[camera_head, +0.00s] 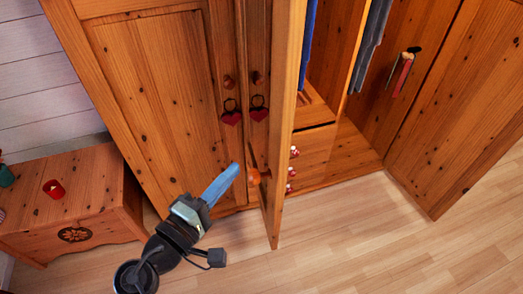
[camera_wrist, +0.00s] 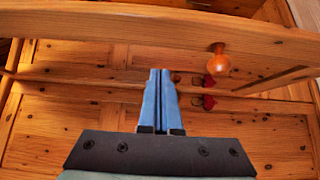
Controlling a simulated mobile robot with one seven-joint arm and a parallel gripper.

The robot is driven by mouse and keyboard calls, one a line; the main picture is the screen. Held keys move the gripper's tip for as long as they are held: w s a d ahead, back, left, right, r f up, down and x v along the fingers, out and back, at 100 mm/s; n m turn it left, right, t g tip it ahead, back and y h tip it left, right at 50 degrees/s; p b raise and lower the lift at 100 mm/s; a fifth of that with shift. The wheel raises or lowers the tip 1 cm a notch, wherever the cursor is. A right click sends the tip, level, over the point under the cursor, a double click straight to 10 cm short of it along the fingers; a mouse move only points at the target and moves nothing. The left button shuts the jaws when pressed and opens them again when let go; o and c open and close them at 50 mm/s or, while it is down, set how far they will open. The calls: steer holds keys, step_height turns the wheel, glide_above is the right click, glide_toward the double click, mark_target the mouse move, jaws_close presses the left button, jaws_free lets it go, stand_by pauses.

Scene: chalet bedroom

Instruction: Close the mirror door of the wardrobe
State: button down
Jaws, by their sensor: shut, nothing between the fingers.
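The mirror door (camera_head: 286,110) of the wardrobe stands open, seen nearly edge-on in the head view. Its left face appears to reflect the closed left door (camera_head: 150,100) and its red heart (camera_head: 231,117). A round orange knob (camera_head: 254,177) sits on that face; it also shows in the wrist view (camera_wrist: 217,62), where the door's wooden frame (camera_wrist: 110,22) crosses the top. My gripper (camera_head: 233,170), with blue fingers, is shut and empty on the left side of the door, near the knob. In the wrist view the fingertips (camera_wrist: 160,76) point towards the door; I cannot tell whether they touch.
The wardrobe's right door (camera_head: 465,110) is also open. Inside are hanging clothes (camera_head: 370,45) and drawers with red-and-white knobs (camera_head: 293,152). A wooden chest (camera_head: 90,170) with a red cup (camera_head: 53,189) stands at the left. The floor (camera_head: 370,245) in front is clear.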

mark_target(272, 144)
steer(key=w+d+p, duration=0.1)
steer(key=w+d, duration=0.1)
steer(key=w+d+p, duration=0.1)
steer(key=w+d, duration=0.1)
steer(key=d, duration=0.1)
steer(key=shift+w+d+r, duration=0.1)
steer(key=shift+w+d, duration=0.1)
steer(key=shift+w, duration=0.1)
steer(key=shift+w+d, duration=0.1)
steer(key=shift+d, duration=0.35)
